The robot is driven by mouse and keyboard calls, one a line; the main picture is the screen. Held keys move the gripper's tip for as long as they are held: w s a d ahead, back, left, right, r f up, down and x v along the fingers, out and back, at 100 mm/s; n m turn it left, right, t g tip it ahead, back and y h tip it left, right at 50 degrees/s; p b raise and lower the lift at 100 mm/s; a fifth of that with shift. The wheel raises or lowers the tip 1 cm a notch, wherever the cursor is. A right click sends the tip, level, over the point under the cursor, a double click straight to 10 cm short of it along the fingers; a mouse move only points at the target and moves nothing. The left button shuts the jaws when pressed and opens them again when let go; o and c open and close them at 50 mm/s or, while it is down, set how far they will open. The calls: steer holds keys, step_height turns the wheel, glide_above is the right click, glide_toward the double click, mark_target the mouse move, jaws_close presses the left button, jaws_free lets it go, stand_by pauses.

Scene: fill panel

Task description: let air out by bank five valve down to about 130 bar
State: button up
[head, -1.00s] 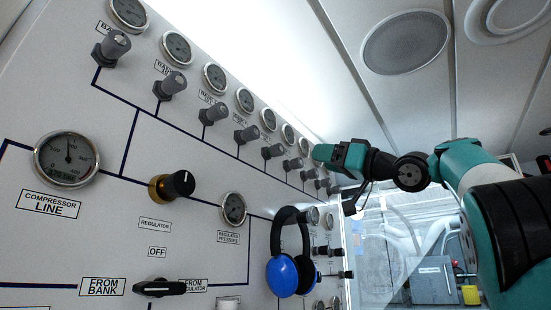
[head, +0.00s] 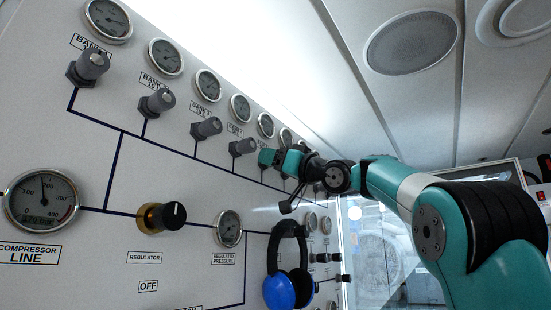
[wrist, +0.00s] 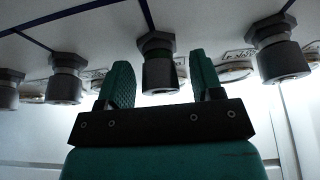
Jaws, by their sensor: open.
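A row of grey valve knobs runs along the panel, each under a round gauge. In the head view my gripper (head: 270,158) is at the fifth knob place from the left, below a small gauge (head: 265,125), and hides the knob there. In the wrist view the two green fingers of my gripper (wrist: 160,80) stand open on either side of one grey valve knob (wrist: 159,72), with gaps visible. The label beside this knob is not readable, so I cannot confirm its bank number. The gauge needle is too small to read.
Neighbouring knobs (wrist: 282,62) and (wrist: 66,80) flank the gripper in the wrist view. Blue headphones (head: 289,275) hang on the panel below the arm. A black and gold regulator knob (head: 162,216) and the compressor line gauge (head: 42,200) are lower left.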

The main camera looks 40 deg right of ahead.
steer(key=c, duration=0.9)
steer(key=shift+d+f+n+y, duration=0.15)
steer(key=shift+n+y, duration=0.25)
steer(key=shift+n, duration=0.5)
steer(key=shift+r+n+g+y, duration=0.1)
steer(key=shift+n+g+y, duration=0.35)
steer(key=shift+n, duration=0.55)
steer(key=shift+r+n+g+y, duration=0.1)
steer(key=shift+n+g+y, duration=0.15)
steer(key=shift+n+y, duration=0.55)
steer(key=shift+h, duration=0.25)
steer(key=o, duration=0.9)
